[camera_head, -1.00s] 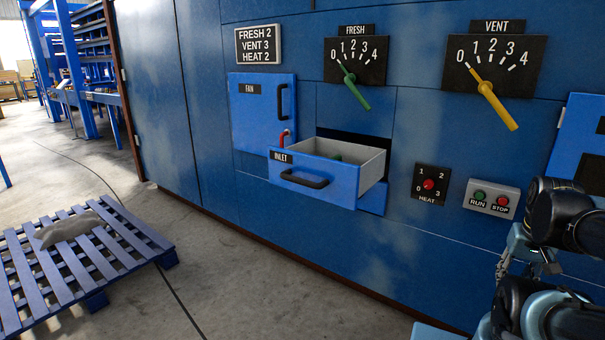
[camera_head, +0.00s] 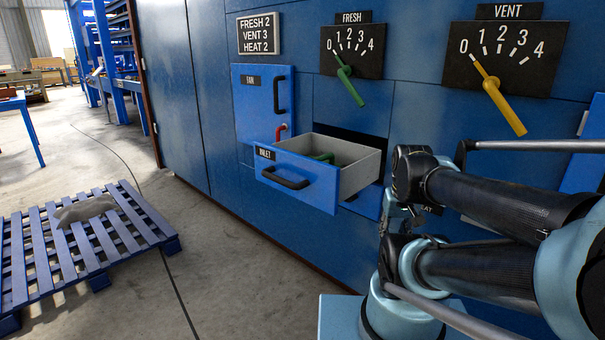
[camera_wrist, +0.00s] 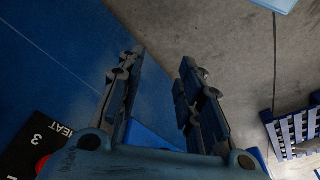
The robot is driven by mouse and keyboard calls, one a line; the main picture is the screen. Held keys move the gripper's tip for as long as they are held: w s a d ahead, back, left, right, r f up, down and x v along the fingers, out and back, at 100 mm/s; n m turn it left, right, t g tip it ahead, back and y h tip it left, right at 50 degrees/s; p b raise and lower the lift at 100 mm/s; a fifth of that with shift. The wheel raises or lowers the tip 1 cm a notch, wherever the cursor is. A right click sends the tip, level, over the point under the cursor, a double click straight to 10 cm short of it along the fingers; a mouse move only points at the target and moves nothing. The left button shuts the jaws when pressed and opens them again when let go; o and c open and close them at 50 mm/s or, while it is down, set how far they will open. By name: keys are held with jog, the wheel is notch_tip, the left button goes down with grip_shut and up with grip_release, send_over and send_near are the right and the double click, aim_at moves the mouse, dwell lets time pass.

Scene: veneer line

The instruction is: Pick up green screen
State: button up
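A green object (camera_head: 325,157), probably the green screen, lies inside the pulled-out INLET drawer (camera_head: 312,193). Only a small part of it shows over the drawer's front wall. My arm reaches in from the right in the head view and stands just right of the drawer. In the wrist view my gripper (camera_wrist: 158,66) is open, with empty space between its two fingers. Blue panel and grey floor lie beyond the fingers. The green object is not visible in the wrist view.
A blue FAN door (camera_head: 253,104) with a red latch (camera_head: 281,131) sits above the drawer. The FRESH dial (camera_head: 352,50) and VENT dial (camera_head: 507,58) have projecting levers. A blue pallet (camera_head: 100,240) with a grey sack (camera_head: 85,209) stands on the floor at left.

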jog(key=shift+w+d, duration=0.15)
jog(key=shift+d, duration=0.05)
jog(key=shift+o, duration=0.8)
jog(key=shift+s+r, duration=0.25)
jog(key=shift+r, duration=0.05)
notch_tip(320, 180, up, 26)
jog(key=f+m+g, duration=0.1)
jog(key=m+g, duration=0.1)
jog(key=m, duration=0.6)
send_over(320, 159)
jog(key=w, duration=0.2)
jog(key=f, duration=1)
jog(key=shift+s+d+f, duration=0.15)
jog(key=shift+d+f, duration=0.1)
jog(key=shift+a+f, duration=0.2)
jog(key=shift+f, duration=2.5)
jog(key=shift+s, duration=0.1)
